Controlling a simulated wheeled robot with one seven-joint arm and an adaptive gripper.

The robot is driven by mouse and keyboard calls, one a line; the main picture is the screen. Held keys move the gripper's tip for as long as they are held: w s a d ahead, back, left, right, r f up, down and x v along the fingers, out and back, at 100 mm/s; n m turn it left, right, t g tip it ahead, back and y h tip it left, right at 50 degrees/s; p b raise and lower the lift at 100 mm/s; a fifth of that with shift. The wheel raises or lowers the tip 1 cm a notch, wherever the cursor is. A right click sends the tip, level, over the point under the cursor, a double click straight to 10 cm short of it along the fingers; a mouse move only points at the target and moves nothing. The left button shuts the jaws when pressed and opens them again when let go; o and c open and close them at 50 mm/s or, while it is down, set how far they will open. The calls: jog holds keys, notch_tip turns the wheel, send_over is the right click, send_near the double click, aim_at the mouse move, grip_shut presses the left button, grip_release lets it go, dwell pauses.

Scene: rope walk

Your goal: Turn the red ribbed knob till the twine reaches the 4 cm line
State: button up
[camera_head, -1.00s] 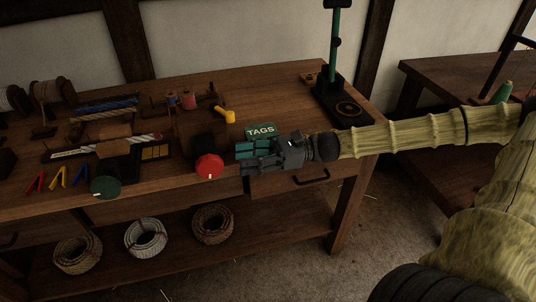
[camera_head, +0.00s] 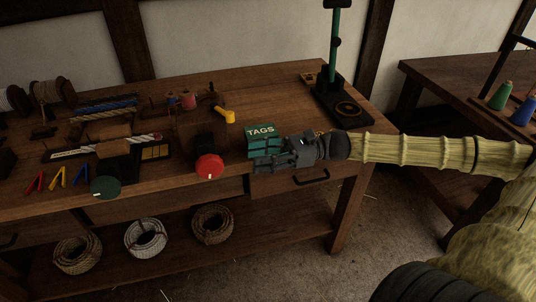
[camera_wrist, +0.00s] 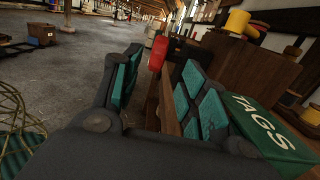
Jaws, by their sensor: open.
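The red ribbed knob (camera_head: 209,167) is on the front of a dark block at the bench's front edge. A small pale mark shows near its lower rim. In the wrist view the red knob (camera_wrist: 157,53) shows edge-on, ahead between my fingertips. My gripper (camera_head: 258,161) is open and empty, right of the knob and apart from it, in front of the TAGS box. A pale scale strip (camera_head: 85,150) with a red spot near its right end lies left of the knob. The twine's end and the line markings are too small to read.
The green TAGS box (camera_head: 261,131) stands close behind my gripper. A green round knob (camera_head: 105,187) is to the left. A green-posted stand (camera_head: 336,55) is at the back right. Rope coils lie on the lower shelf.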

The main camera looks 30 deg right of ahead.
jog(key=shift+v, duration=0.95)
